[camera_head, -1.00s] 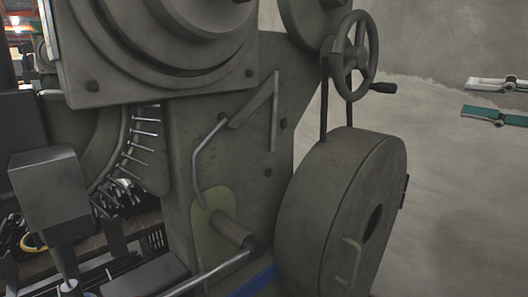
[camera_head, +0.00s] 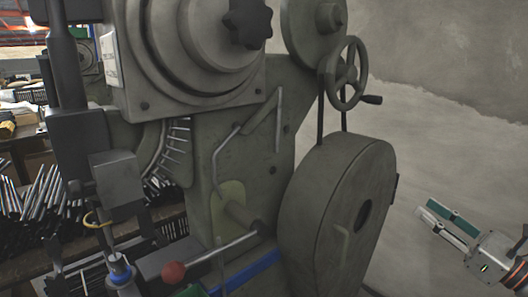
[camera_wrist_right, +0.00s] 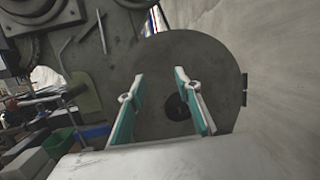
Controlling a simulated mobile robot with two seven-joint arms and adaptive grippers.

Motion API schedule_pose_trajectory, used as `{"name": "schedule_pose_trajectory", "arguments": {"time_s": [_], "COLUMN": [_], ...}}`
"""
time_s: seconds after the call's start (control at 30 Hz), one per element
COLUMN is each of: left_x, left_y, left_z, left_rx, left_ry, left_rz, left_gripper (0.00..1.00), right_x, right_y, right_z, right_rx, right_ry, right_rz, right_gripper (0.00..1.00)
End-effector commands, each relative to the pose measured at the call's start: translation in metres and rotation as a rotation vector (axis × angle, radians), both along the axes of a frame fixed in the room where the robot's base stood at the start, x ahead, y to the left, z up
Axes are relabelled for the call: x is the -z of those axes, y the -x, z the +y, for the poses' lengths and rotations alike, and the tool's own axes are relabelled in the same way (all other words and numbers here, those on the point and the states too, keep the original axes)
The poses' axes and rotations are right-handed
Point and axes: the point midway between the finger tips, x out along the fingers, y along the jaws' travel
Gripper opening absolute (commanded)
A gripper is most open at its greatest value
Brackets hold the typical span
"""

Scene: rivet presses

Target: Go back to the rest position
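My right gripper (camera_head: 447,226) is at the lower right of the head view, to the right of the rivet press (camera_head: 205,145) and apart from it. In the right wrist view its two teal-padded fingers (camera_wrist_right: 160,104) stand wide apart with nothing between them. Behind them is the press's round grey wheel cover (camera_wrist_right: 208,62), which also shows in the head view (camera_head: 322,215). My left gripper is not in view.
A handwheel (camera_head: 346,74) sits above the wheel cover. A lever with a red knob (camera_head: 173,271) sticks out at the front. Several metal rods (camera_head: 40,200) lie on a shelf at the left. Bare grey floor is on the right.

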Motion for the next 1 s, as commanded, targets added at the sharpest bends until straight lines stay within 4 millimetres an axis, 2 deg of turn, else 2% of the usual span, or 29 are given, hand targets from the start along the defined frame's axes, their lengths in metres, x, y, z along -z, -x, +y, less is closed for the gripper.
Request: {"name": "schedule_pose_trajectory", "arguments": {"time_s": [0.03,0.17,0.2,0.27,0.3,0.4,0.5,0.63,0.8,0.9,1.0], "left_x": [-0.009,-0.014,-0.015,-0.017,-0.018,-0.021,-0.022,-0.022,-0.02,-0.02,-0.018], "left_y": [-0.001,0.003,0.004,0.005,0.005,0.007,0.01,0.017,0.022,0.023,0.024], "left_z": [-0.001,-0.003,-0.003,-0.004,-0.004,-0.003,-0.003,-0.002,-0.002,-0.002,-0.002], "left_rx": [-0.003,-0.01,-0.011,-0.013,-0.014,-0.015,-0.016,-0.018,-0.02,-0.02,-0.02], "left_ry": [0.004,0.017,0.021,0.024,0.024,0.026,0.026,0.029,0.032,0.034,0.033], "left_rz": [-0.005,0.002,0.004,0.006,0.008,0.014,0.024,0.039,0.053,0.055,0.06], "left_gripper": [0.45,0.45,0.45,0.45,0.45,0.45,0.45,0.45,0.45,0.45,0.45], "right_x": [0.025,0.108,0.134,0.171,0.195,0.249,0.298,0.346,0.38,0.389,0.392], "right_y": [0.006,0.028,0.037,0.053,0.066,0.101,0.142,0.197,0.252,0.27,0.277], "right_z": [0.004,0.017,0.023,0.034,0.042,0.067,0.096,0.139,0.183,0.198,0.204], "right_rx": [0.002,0.027,0.043,0.071,0.093,0.161,0.249,0.383,0.541,0.597,0.621], "right_ry": [-0.185,-0.684,-0.836,-1.054,-1.197,-1.54,-1.87,-2.261,-2.623,-2.734,-2.783], "right_rz": [0.107,0.403,0.488,0.606,0.679,0.842,0.975,1.098,1.166,1.176,1.179], "right_gripper": [0.33,0.33,0.33,0.33,0.33,0.33,0.33,0.33,0.33,0.33,0.33]}}
